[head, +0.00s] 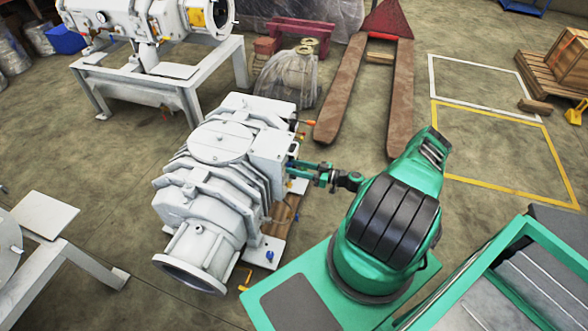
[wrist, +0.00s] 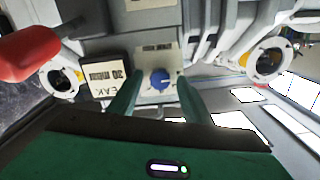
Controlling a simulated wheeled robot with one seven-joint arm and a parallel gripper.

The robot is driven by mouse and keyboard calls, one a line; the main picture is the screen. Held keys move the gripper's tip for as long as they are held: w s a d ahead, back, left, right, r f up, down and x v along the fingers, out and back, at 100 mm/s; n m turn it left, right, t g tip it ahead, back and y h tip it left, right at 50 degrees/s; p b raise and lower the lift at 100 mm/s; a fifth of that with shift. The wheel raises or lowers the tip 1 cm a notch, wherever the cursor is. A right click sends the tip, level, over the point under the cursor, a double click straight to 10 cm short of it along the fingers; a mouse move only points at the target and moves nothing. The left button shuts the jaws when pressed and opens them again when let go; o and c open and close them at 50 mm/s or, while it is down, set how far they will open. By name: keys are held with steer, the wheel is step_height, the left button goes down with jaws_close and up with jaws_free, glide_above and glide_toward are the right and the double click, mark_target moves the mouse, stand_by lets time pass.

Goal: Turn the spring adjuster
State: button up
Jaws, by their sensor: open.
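The spring adjuster appears to be the blue knob (wrist: 160,80) on a pale plate on the side of the white screw vacuum machine (head: 221,144). In the wrist view the knob shows between the two green fingers of my gripper (wrist: 155,92), with a gap on each side. The fingers are open and empty, and point toward the plate. In the head view my gripper (head: 297,169) reaches to the machine's right side; the knob cannot be made out there. I cannot tell how far the fingertips are from the plate.
A red handle (wrist: 28,52) stands close at the left in the wrist view, beside a label plate (wrist: 106,75). Round white flanged ports (wrist: 268,63) flank the plate.

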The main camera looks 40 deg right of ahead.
steer(key=shift+c, duration=0.5)
steer(key=c, duration=0.9)
steer(key=shift+a, duration=0.1)
steer(key=shift+c, duration=0.2)
